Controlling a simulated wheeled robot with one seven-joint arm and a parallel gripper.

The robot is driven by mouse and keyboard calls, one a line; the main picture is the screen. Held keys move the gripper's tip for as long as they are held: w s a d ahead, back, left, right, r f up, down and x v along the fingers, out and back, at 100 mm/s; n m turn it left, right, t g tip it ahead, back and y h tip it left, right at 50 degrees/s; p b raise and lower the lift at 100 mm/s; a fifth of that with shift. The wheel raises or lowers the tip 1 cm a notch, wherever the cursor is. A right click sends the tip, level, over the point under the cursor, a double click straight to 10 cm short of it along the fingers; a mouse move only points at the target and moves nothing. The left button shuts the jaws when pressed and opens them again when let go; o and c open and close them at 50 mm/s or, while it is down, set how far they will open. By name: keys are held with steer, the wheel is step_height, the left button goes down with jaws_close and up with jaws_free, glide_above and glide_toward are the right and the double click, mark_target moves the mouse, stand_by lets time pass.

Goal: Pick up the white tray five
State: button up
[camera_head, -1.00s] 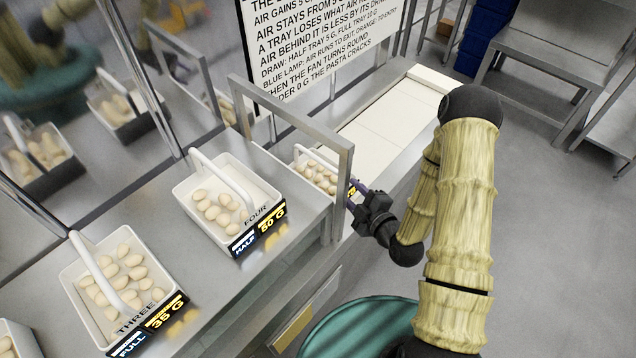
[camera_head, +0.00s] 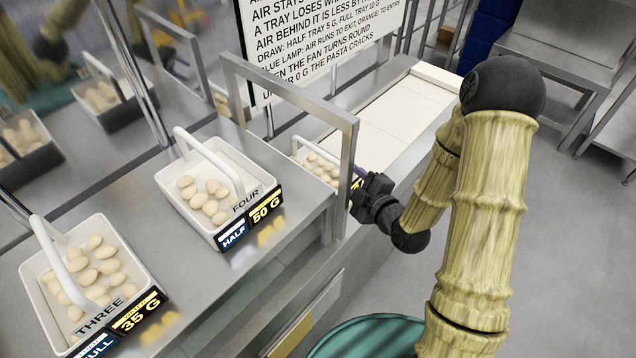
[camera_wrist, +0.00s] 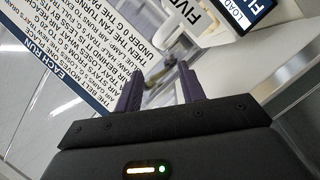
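White tray five (camera_head: 296,146), holding several pale pasta pieces, stands past the metal arch on the steel counter. The arch's post and my gripper hide part of it in the head view. My gripper (camera_head: 357,183) is at its right front corner, just beyond the post. In the wrist view a white panel marked FIVE (camera_wrist: 206,14) shows at the upper right, with a white handle-like part (camera_wrist: 177,33) beside it. Contact with the tray cannot be told.
White tray four (camera_head: 168,180), marked half and 50 G, and tray three (camera_head: 30,275), marked 35 G, stand to the left. The metal arch (camera_head: 290,98) spans the counter close to my gripper. A sign (camera_head: 325,45) stands behind. A clear white belt (camera_head: 385,120) runs beyond.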

mark_target(328, 157)
steer(key=shift+f+b, duration=0.25)
steer(key=shift+b, duration=0.1)
steer(key=x, duration=0.4)
steer(key=shift+w+a+r, duration=0.25)
steer(key=shift+w+a, duration=0.1)
steer(key=shift+w+a+f, duration=0.2)
steer(key=shift+w, duration=0.2)
steer(key=p+x, duration=0.1)
steer(key=x, duration=0.5)
steer(key=shift+c, duration=0.4)
jaws_close()
steer(key=shift+r, duration=0.1)
stand_by(0.5)
